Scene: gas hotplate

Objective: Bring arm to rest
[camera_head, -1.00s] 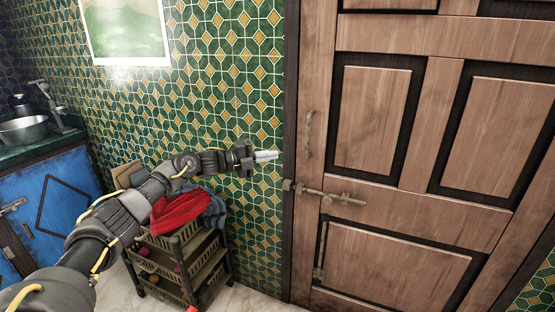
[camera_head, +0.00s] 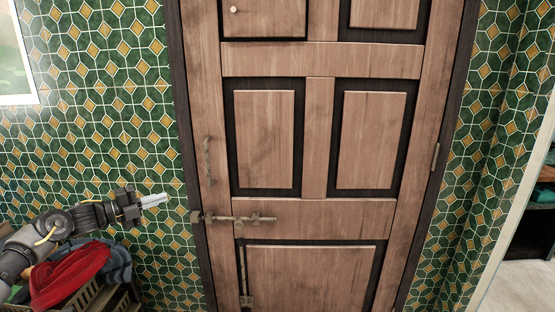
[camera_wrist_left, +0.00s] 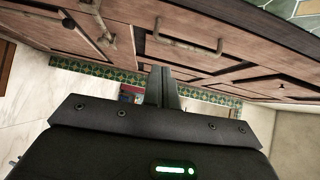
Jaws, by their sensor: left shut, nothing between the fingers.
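My left arm comes in from the left in the head view, stretched out in front of the tiled wall. Its gripper (camera_head: 154,201) is shut and empty, with its fingertips a little left of the door's bolt. The shut fingers also show in the left wrist view (camera_wrist_left: 161,85), with the door (camera_wrist_left: 215,35) beyond them. They look apart from the bolt, though the exact gap is hard to tell. My right gripper is not in view.
A wooden door (camera_head: 316,135) with a handle (camera_head: 209,161) and a sliding bolt (camera_head: 240,218) fills the middle. A rack (camera_head: 115,298) with red cloth (camera_head: 70,276) stands below my left arm. An opening with shelves (camera_head: 541,195) is at the far right.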

